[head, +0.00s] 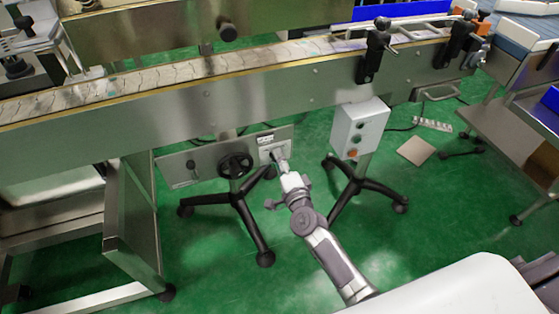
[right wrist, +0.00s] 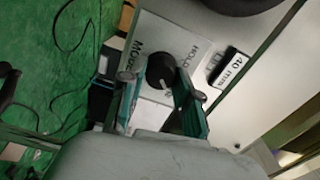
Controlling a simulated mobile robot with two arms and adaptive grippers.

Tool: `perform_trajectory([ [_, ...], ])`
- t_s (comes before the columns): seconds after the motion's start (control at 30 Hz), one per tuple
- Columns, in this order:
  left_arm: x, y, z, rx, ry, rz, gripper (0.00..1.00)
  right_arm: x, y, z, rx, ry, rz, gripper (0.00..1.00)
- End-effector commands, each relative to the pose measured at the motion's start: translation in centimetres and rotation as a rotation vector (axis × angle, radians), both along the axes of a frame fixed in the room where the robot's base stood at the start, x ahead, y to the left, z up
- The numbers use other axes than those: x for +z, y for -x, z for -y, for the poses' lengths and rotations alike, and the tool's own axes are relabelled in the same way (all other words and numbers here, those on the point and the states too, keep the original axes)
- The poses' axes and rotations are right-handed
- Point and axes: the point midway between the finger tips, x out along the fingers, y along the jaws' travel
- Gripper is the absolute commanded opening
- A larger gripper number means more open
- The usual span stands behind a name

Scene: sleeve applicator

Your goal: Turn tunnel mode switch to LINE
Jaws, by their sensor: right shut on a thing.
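The mode switch is a round black knob (right wrist: 160,72) on a pale label plate in the right wrist view. The plate (right wrist: 136,52) carries "MODE" and "HOLD" lettering; other lettering is partly covered by the knob and a finger. A short white mark shows on the knob, but I cannot tell which position it points to. My right gripper (right wrist: 160,84) has its fingers on either side of the knob and is shut on it. In the head view the right gripper (head: 282,166) reaches the small panel under the conveyor and covers most of the knob. My left gripper is not in view.
A black handwheel (head: 236,165) is just left of the switch panel. A white control box (head: 357,128) on a wheeled stand is to the right. The conveyor (head: 210,105) runs above. A "40 mm" plate (right wrist: 233,70) is beside the switch.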

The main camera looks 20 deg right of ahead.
Motion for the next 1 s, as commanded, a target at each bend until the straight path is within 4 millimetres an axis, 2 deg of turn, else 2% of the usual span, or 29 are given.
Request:
perform_trajectory([
  [0.47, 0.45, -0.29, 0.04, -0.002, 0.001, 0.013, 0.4, -0.13, 0.06, 0.04, 0.0, -0.018, -0.004, 0.0],
  [0.5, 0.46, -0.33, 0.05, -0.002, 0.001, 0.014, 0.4, -0.13, 0.06, 0.04, 0.0, -0.018, -0.004, 0.34],
  [0.63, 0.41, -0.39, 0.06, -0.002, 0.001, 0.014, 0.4, -0.12, 0.05, 0.03, 0.0, -0.017, -0.003, 0.56],
  [1.0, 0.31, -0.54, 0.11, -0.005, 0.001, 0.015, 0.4, -0.1, 0.41, 0.03, 0.0, -0.015, -0.003, 0.57],
])
